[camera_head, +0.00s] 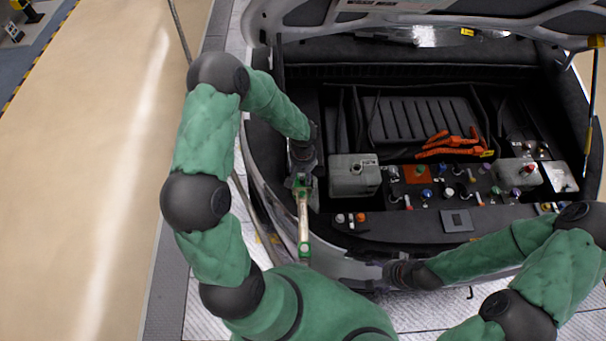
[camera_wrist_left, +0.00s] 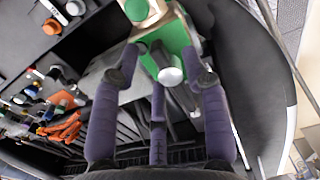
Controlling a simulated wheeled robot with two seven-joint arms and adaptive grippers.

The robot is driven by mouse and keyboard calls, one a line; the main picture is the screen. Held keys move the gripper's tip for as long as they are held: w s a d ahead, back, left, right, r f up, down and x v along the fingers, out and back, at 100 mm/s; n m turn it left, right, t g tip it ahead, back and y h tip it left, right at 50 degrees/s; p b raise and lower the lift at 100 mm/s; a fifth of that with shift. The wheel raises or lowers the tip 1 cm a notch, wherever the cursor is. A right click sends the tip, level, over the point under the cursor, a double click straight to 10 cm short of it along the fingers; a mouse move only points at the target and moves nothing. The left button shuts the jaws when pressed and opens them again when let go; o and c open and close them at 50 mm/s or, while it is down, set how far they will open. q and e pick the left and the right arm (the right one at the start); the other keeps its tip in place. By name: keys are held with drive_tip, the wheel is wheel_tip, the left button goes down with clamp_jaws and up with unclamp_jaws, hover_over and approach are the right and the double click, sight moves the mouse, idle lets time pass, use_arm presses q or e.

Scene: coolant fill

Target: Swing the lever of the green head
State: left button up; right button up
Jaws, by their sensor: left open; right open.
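The green head (camera_head: 302,184) sits at the top of a pale upright bar (camera_head: 304,215) at the left front of the car's bay, with green parts along it. In the left wrist view the green head (camera_wrist_left: 173,48) shows a silver round-ended piece (camera_wrist_left: 171,75) pointing toward my palm; I cannot tell whether this is the lever. My left gripper (camera_head: 301,172) is at the head, its fingers (camera_wrist_left: 162,70) open with the silver piece between them and no clear grip. My right gripper (camera_head: 396,274) is low at the car's front edge, away from the head; its fingers are hardly visible.
A grey box-shaped tank (camera_head: 354,176) stands just right of the head. Several coloured caps and fittings and orange cables (camera_head: 450,147) fill the bay. The raised hood (camera_head: 400,8) hangs above. The floor (camera_head: 90,180) at the left is clear.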

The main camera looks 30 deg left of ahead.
use_arm(q)
drive_tip(key=shift+w+f, duration=0.15)
drive_tip(key=shift+f, duration=0.35)
drive_tip(key=c, duration=0.9)
clamp_jaws()
